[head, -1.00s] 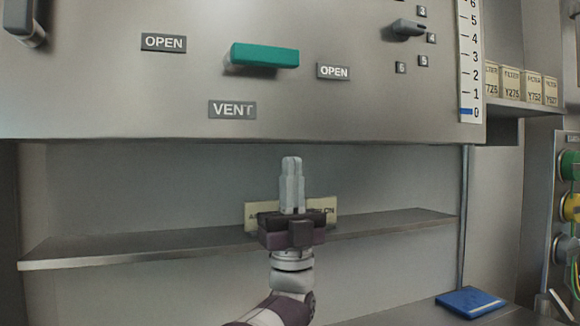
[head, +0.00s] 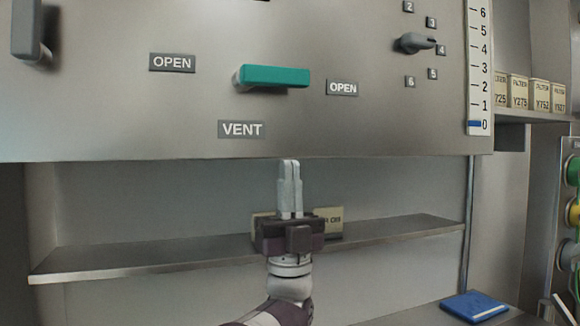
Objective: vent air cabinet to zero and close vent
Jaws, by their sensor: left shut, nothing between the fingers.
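The air cabinet (head: 120,110) is a grey metal front panel filling the upper part of the head view. Its vent handle (head: 276,77), a teal bar, lies horizontal above the VENT label (head: 241,130), with an OPEN label at each side. The gauge scale (head: 478,65) at the right has its blue mark (head: 476,124) at 0. My left gripper (head: 289,165) points up below the panel's lower edge, under the vent handle and apart from it. Its fingers are together and empty. My right gripper is not in view.
A blue book (head: 473,306) lies at lower right.

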